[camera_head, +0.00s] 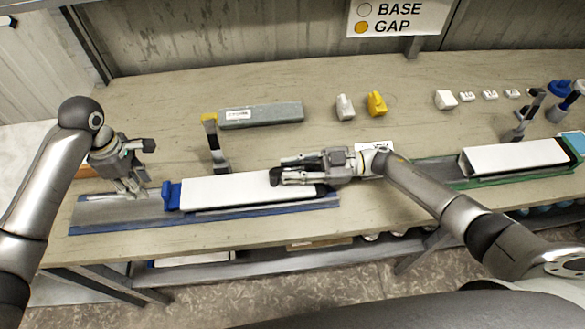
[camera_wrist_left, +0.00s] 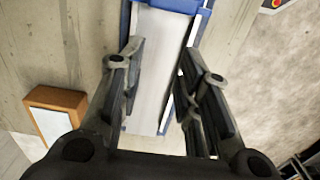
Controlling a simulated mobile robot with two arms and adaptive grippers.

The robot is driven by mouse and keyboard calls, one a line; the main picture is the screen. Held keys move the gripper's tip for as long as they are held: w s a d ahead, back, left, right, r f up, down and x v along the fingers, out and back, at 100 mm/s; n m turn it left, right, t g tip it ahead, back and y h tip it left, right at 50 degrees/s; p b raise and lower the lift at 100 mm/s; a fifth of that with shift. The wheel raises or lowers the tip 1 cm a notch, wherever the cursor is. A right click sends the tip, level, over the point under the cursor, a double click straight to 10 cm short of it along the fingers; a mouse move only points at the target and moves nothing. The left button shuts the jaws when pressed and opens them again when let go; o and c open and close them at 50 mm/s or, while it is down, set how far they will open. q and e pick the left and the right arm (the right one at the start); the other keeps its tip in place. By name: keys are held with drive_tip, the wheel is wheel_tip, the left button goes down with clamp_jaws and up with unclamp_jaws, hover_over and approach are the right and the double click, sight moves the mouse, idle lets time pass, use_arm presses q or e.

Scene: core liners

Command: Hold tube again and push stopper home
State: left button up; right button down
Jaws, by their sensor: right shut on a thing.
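A long white tube (camera_head: 228,189) lies in a grey, blue-edged tray (camera_head: 110,212) near the front of the bench. The blue stopper (camera_head: 172,195) is at the tube's left end; how deep it sits is too small to tell. My right gripper (camera_head: 276,179) is shut on the tube near its right end. My left gripper (camera_head: 132,192) is above the tray, left of the stopper and apart from it. In the left wrist view its fingers (camera_wrist_left: 162,58) are open and empty, with bare tray channel between them and the blue stopper (camera_wrist_left: 175,5) at the top edge.
A yellow-topped post (camera_head: 212,145) stands behind the tube, near a grey block (camera_head: 262,115). White (camera_head: 345,107) and yellow (camera_head: 376,103) pieces stand farther back. Another white tube (camera_head: 515,156) lies in a green tray at right. An orange-sided block (camera_wrist_left: 55,115) lies beside the blue-edged tray.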

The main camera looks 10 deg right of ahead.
use_arm(q)
drive_tip(key=shift+r, duration=0.5)
drive_tip(key=shift+c, duration=0.3)
drive_tip(key=shift+c, duration=1.3)
drive_tip(key=shift+a+m, duration=0.5)
drive_tip(key=shift+m, duration=0.3)
clamp_jaws()
drive_tip(key=shift+a+f+m, duration=0.35)
drive_tip(key=shift+f+m, duration=0.4)
drive_tip(key=shift+f, duration=0.6)
drive_tip(key=shift+a+f+m, duration=0.4)
drive_tip(key=shift+f+m, duration=0.3)
drive_tip(key=shift+f, duration=0.65)
drive_tip(key=shift+a+f+m, duration=0.35)
drive_tip(key=shift+f+m, duration=0.4)
drive_tip(key=shift+f, duration=0.6)
